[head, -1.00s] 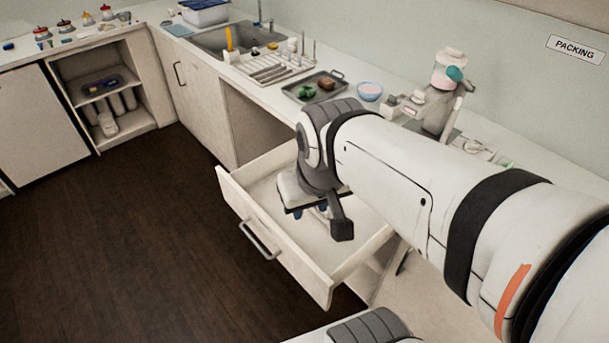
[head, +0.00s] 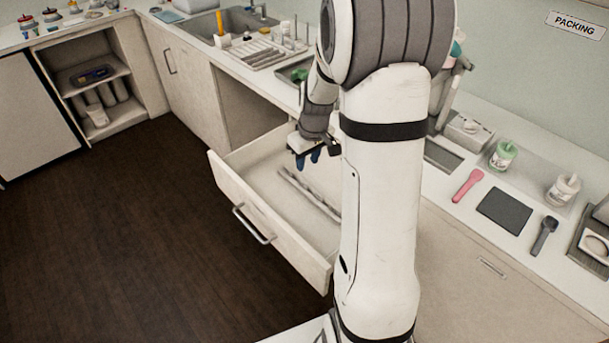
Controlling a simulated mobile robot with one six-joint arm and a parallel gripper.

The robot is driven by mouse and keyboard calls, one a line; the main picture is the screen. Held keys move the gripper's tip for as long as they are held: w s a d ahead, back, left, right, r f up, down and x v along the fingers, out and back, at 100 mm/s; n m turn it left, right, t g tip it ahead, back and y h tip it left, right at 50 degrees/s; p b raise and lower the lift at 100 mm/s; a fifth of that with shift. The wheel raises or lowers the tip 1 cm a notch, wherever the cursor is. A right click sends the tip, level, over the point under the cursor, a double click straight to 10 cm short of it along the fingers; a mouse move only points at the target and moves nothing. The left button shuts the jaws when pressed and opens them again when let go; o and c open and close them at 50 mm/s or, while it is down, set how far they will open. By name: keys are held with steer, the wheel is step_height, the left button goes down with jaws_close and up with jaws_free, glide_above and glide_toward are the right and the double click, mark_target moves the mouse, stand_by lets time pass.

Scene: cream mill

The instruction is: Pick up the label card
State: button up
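I cannot make out a label card in the head view. My gripper (head: 308,159), with blue fingertips, points down over the open drawer (head: 262,212), near its back. The two fingertips are small, and I cannot tell whether they are open or shut; nothing shows hanging from them. Long thin pale strips (head: 306,192) lie on the drawer floor. My arm hides the drawer's right part and some of the counter behind it.
The counter right of my arm holds a pink scoop (head: 467,186), a dark square pad (head: 504,210), a black scoop (head: 544,235), a green-topped jar (head: 503,155) and a white bottle (head: 563,190). A sink (head: 228,25) is at the back. The dark floor (head: 110,240) at left is clear.

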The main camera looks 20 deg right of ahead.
steer(key=n+b, duration=0.1)
glide_above(319, 194)
steer(key=f, duration=1.4)
steer(key=shift+s, duration=0.3)
steer(key=shift+w+f+p, duration=0.2)
steer(key=shift+f+p, duration=0.25)
steer(key=shift+f, duration=1.4)
steer(key=shift+w+f+p, duration=0.2)
steer(key=shift+f+p, duration=0.25)
steer(key=shift+f, duration=1.35)
jaws_close()
